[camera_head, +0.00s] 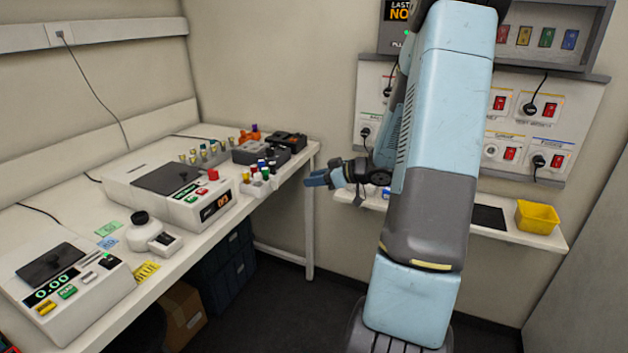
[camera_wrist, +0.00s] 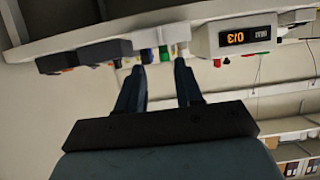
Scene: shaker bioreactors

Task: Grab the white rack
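The white rack (camera_head: 257,190) stands on the table near its front edge, to the right of the white device with the orange display. It holds several tubes with coloured caps. My gripper (camera_head: 308,181) is off the table's edge, to the right of the rack and apart from it. In the wrist view, which is turned upside down, my gripper (camera_wrist: 158,68) has its two fingers spread with nothing held between them. Capped tubes, including a green one (camera_wrist: 164,53), show beyond the gap between the fingertips.
The white device (camera_head: 207,205) stands left of the rack. Dark boxes (camera_head: 262,152) stand behind it. Another rack of tubes (camera_head: 207,155) is further back. A wall shelf with a yellow bin (camera_head: 537,217) is at right.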

